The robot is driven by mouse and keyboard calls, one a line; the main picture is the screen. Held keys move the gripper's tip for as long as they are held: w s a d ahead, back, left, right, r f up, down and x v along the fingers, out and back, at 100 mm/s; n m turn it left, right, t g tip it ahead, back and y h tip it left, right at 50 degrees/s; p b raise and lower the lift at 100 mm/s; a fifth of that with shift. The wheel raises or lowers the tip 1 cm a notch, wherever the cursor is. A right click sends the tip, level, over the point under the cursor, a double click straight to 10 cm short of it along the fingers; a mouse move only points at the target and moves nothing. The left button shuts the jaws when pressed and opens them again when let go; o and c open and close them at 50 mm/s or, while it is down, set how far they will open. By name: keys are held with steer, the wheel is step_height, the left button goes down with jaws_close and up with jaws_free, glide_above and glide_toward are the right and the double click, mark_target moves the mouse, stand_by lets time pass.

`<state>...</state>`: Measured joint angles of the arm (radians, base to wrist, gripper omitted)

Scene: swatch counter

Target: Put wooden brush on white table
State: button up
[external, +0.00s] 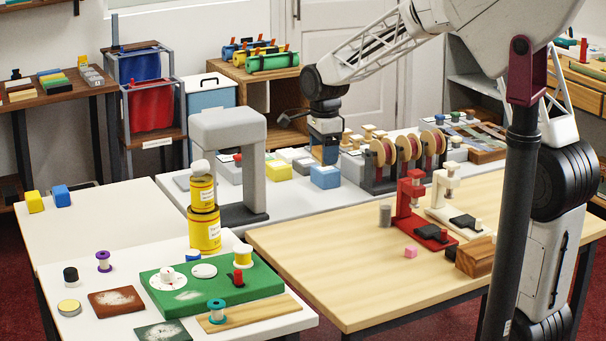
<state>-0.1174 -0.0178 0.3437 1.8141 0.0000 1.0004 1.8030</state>
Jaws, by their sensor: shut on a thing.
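My gripper (325,158) points down over the pale counter at the back middle. Its fingertips meet the top of a light blue block (325,179), and it looks shut on that block. The block seems to rest on or just above the counter; I cannot tell which. A brown, wood-grained, block-shaped thing (475,258), perhaps the wooden brush, lies at the right of the light wooden table (330,270), well away from my gripper. The white table (75,255) stands at the front left.
A green board (255,292), yellow tins (204,228) and spools crowd the white table's front. A grey arch (228,130) stands left of my gripper. A spool rack (400,165) stands to its right. Red (412,195) and cream presses (447,190) stand on the wooden table.

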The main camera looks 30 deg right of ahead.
step_height(320, 180, up, 7)
steer(key=shift+r, duration=0.1)
steer(key=w+a+m, duration=0.1)
steer(key=w+a, duration=0.3)
steer(key=a, duration=0.7)
steer(key=w+a+m, duration=0.1)
steer(key=w+a, duration=0.4)
steer(key=a, duration=0.6)
steer(key=a+m, duration=0.2)
steer(key=a, duration=2.1)
step_height(320, 180, down, 18)
steer(key=shift+w, duration=0.2)
steer(key=shift+f, duration=2.6)
